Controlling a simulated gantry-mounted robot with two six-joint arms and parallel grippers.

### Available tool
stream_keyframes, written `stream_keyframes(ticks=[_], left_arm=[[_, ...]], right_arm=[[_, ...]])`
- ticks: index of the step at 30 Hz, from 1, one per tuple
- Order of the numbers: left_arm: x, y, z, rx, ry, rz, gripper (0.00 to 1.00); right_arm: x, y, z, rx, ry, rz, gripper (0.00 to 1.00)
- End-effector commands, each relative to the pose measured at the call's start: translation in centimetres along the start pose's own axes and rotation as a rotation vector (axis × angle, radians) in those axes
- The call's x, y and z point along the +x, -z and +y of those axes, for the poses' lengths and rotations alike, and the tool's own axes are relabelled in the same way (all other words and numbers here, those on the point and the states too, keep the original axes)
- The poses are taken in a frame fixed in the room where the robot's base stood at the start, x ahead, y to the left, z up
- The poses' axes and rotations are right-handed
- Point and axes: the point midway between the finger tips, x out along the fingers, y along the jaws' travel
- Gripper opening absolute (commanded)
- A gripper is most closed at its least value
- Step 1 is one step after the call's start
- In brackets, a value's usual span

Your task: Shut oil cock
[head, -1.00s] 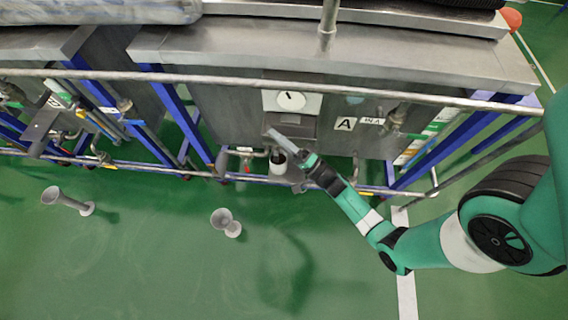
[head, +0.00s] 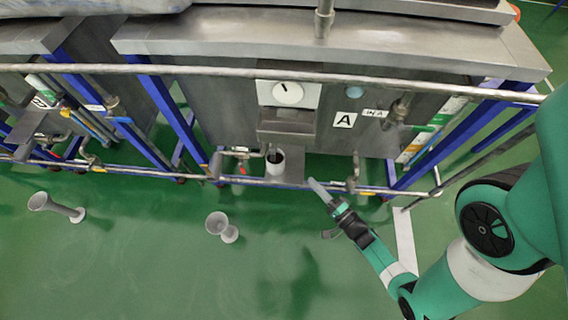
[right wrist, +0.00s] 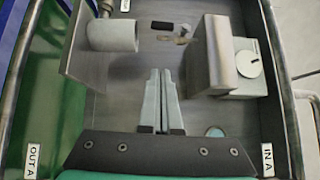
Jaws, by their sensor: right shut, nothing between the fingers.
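A small tap (right wrist: 180,38) with a dark handle (right wrist: 162,25) sits between the cup and the dial box in the right wrist view; it looks like the oil cock, but whether it is open or shut I cannot tell. In the head view a dark spout (head: 273,155) stands over a white cup (head: 275,167), which also shows in the right wrist view (right wrist: 113,35). My right gripper (head: 313,184) is shut and empty, to the right of and below the cup. Its fingers (right wrist: 160,73) point toward the tap, apart from it. My left gripper is not in view.
A metal box (head: 286,127) with a white dial (head: 287,93) sits on the tank front beside label A (head: 345,120). A long rail (head: 220,72) and a lower pipe (head: 130,169) cross in front. Two grey funnel-shaped stands (head: 216,223) (head: 58,208) are on the green floor.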

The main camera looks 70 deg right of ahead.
Motion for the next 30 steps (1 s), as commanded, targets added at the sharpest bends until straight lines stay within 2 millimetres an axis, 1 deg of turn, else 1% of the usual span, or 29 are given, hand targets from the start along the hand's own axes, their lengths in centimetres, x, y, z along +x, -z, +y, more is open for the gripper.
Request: stream_keyframes(ticks=[5,12,15,19,20,24,30], left_arm=[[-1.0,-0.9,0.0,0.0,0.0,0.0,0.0],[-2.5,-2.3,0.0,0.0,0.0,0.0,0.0],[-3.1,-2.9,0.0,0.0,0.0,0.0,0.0],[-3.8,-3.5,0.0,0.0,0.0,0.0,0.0],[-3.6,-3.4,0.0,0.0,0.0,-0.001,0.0],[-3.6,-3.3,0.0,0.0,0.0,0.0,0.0],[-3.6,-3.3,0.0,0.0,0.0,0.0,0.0]], right_arm=[[2.4,-0.3,0.3,0.002,0.004,-0.012,0.0],[7.8,-0.2,0.4,0.001,0.005,-0.006,0.0],[9.8,-0.4,0.3,0.002,0.005,-0.006,0.0],[10.8,-1.9,0.3,0.005,0.001,-0.01,0.0],[11.1,-2.1,0.1,0.005,0.001,-0.01,0.0],[11.8,-2.7,0.0,0.003,0.002,-0.005,0.0],[12.2,-3.0,0.0,0.001,-0.001,-0.004,0.0]])
